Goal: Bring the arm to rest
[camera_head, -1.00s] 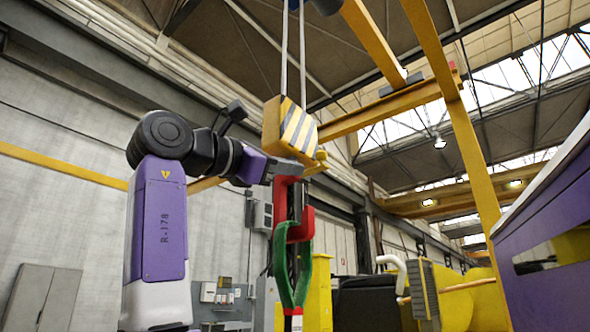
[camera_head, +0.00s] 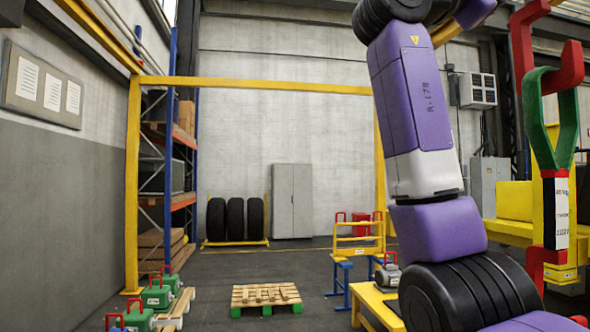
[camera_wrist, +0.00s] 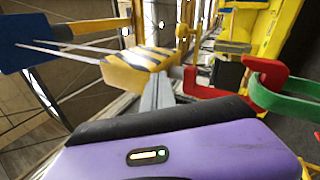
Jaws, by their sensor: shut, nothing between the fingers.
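My arm shows as purple and black links in the head view, rising out of the top right. My gripper (camera_wrist: 159,82) is in the wrist view beyond my purple wrist housing; its grey fingers are shut and point at the yellow block with dark stripes (camera_wrist: 137,68). I cannot tell whether they touch it. A red hook (camera_head: 522,45) hangs at the right of the head view and also shows in the wrist view (camera_wrist: 262,72). A green sling loop (camera_head: 567,120) hangs from it, with a labelled black, white and red piece (camera_head: 558,215) below.
A small pallet (camera_head: 266,297) lies on the floor. Green boxes with red handles (camera_head: 157,296) stand at the left, near a blue and orange rack (camera_head: 168,190). Tyres (camera_head: 236,219) and a grey cabinet (camera_head: 291,200) line the back wall. The mid floor is mostly clear.

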